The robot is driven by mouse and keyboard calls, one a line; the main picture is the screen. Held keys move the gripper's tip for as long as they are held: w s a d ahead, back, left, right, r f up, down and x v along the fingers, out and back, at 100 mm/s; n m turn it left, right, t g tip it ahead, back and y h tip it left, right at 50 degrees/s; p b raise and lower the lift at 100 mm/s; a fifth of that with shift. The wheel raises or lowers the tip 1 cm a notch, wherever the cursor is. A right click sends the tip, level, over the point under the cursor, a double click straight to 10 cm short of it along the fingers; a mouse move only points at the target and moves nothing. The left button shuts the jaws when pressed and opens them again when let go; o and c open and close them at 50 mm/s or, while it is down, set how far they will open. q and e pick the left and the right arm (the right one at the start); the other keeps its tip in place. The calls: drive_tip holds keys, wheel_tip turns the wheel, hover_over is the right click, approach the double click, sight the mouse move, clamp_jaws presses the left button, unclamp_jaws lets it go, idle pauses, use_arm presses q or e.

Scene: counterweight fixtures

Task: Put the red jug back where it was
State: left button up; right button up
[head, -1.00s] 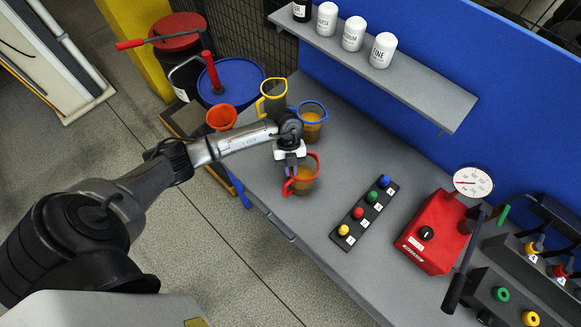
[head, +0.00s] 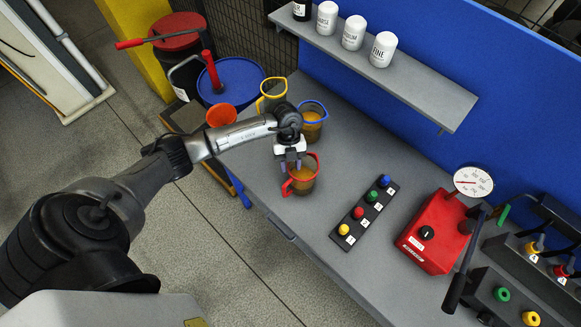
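The red jug (head: 305,184), clear-sided with a red rim and handle and a brown content, stands upright on the grey bench (head: 350,140) near its left front edge. My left gripper (head: 290,166) is just above and behind the jug's rim. Its two fingers are apart with a gap between them, and nothing shows held. Whether a fingertip still touches the rim is hard to tell. A blue-rimmed jug (head: 312,125) and a yellow-rimmed jug (head: 272,98) stand behind the gripper, partly hidden by my arm. My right gripper is not in view.
Right of the red jug are a button strip (head: 363,215) and a red box with a gauge (head: 432,240). A shelf (head: 420,95) with white canisters hangs behind. An orange funnel (head: 221,115) and blue drum (head: 233,78) stand left. Bench between jugs and shelf is clear.

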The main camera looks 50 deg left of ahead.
use_arm(q)
drive_tip(key=b+v, duration=0.2)
drive_tip(key=v, duration=0.8)
drive_tip(key=d+m+t+h, duration=0.25)
drive_tip(key=d+h, duration=0.45)
drive_tip(key=d, duration=0.7)
drive_tip(key=d+r+n+t+h, duration=0.5)
drive_tip(key=d+r+n+t, duration=0.3)
drive_tip(key=t, duration=0.4)
drive_tip(key=s+a+f+n+t+y, duration=0.25)
drive_tip(key=a+n+y, duration=0.25)
drive_tip(key=n+y, duration=0.3)
drive_tip(key=s+a+f+n+t+y, duration=0.1)
drive_tip(key=a+f+n+t+y, duration=0.15)
drive_tip(key=a+n+y, duration=0.4)
drive_tip(key=s+d+f+g, duration=0.1)
drive_tip(key=s+f+g, duration=0.2)
drive_tip(key=s, duration=0.4)
drive_tip(key=s+d+f+n+g+y, duration=0.1)
drive_tip(key=s+f+g, duration=0.2)
drive_tip(key=s+g, duration=0.2)
drive_tip(key=s+d+f+n+g, duration=0.1)
drive_tip(key=s+f+g, duration=0.3)
drive_tip(key=s, duration=0.5)
drive_tip(key=shift+g, duration=0.55)
